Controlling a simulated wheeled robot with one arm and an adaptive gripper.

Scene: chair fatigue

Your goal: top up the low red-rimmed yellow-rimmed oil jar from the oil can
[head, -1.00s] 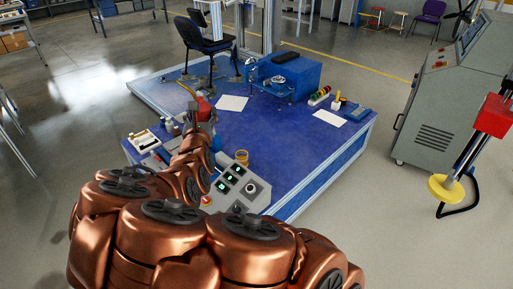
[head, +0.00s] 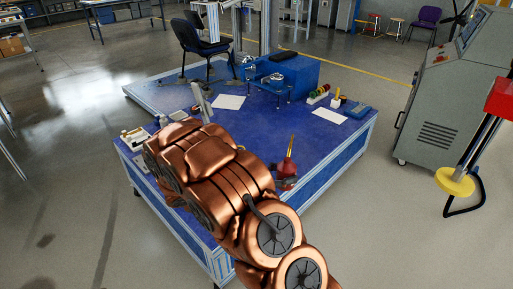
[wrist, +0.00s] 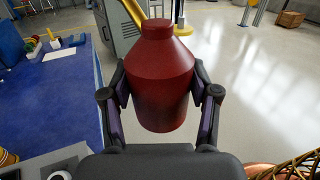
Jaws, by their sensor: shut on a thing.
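The red oil can (head: 287,168), with a thin yellow spout pointing up, is near the right edge of the blue table in the head view. In the wrist view its red body (wrist: 158,85) fills the middle, and part of the yellow spout shows at the top. My gripper (wrist: 159,98) is shut on the can, one dark finger on each side. A yellow-banded object (wrist: 8,158), which looks like the yellow-rimmed jar, is cut off at the lower left of the wrist view. My arm hides the jar's place in the head view, and its oil level cannot be seen.
The blue table (head: 240,125) carries a blue machine (head: 290,78), white paper (head: 229,101) and small coloured items towards the back. A pale control panel (wrist: 55,162) shows low in the wrist view. A grey cabinet (head: 437,115) stands at right, with open floor between.

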